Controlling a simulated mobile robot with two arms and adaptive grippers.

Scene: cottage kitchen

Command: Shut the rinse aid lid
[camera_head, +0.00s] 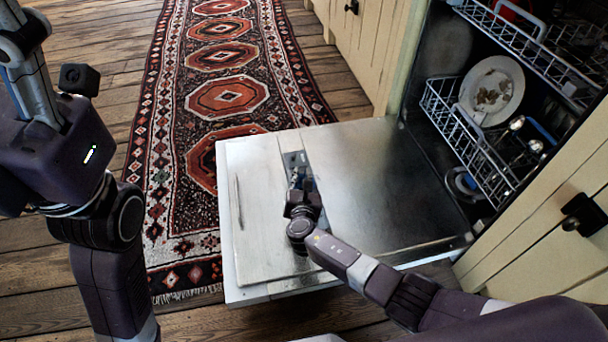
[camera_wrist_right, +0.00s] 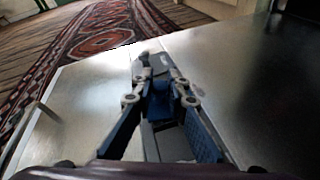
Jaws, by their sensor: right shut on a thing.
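The open dishwasher door (camera_head: 375,185) lies flat, its inner side up. A grey dispenser strip (camera_head: 296,160) is set in it near the middle and also shows in the right wrist view (camera_wrist_right: 172,142). My right gripper (camera_head: 300,180) reaches down onto this strip. In the right wrist view my gripper (camera_wrist_right: 155,78) has its fingertips close together at the strip, shut on a small part that looks like the rinse aid lid. The fingers hide most of the lid, so I cannot tell its angle. My left gripper (camera_head: 35,75) is raised at the upper left, away from the door; its fingers are unclear.
The lower rack (camera_head: 468,135) holds a soiled plate (camera_head: 491,90) inside the dishwasher at the right. Cream cabinet fronts (camera_head: 365,40) stand behind and at the right front. A patterned rug (camera_head: 225,95) lies on the wooden floor beyond the door.

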